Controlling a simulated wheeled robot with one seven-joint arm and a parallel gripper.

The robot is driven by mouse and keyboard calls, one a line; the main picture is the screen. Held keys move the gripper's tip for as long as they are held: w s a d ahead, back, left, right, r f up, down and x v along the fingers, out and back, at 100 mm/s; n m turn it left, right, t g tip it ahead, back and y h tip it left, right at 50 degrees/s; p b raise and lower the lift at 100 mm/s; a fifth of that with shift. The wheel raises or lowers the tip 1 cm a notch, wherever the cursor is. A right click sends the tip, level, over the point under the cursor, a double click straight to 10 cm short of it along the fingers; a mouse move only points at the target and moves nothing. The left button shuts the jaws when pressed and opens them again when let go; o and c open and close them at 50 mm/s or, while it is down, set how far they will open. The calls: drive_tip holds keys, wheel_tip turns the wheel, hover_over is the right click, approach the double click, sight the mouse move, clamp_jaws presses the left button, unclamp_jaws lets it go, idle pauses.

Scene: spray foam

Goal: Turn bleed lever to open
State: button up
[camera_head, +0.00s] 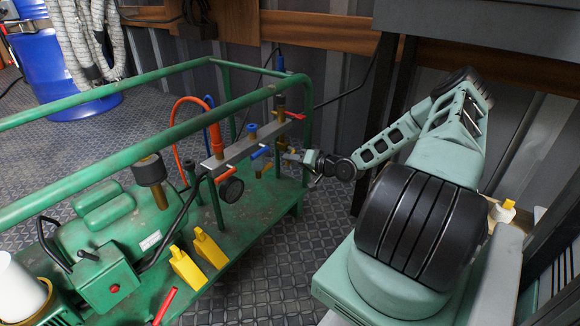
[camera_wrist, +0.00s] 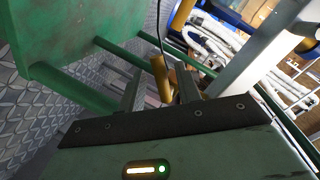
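A grey manifold bar (camera_head: 240,150) runs along the green machine frame. It carries a blue lever (camera_head: 260,153), a red lever (camera_head: 294,115) and an orange-red lever (camera_head: 226,175). No label shows which one is the bleed lever. My gripper (camera_head: 290,157) is at the right end of the machine, beside the manifold and below the red lever. In the wrist view my gripper (camera_wrist: 160,88) has its two fingers apart. A brass-coloured cylindrical part (camera_wrist: 161,76) shows between them; I cannot tell whether it is touched.
The green top rail (camera_head: 150,155) passes over the machine, to the left of my gripper. A blue drum (camera_head: 45,65) stands at the back left. Patterned floor (camera_head: 270,280) is clear in front.

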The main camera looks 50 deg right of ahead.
drive_tip(key=shift+x, duration=0.95)
clamp_jaws()
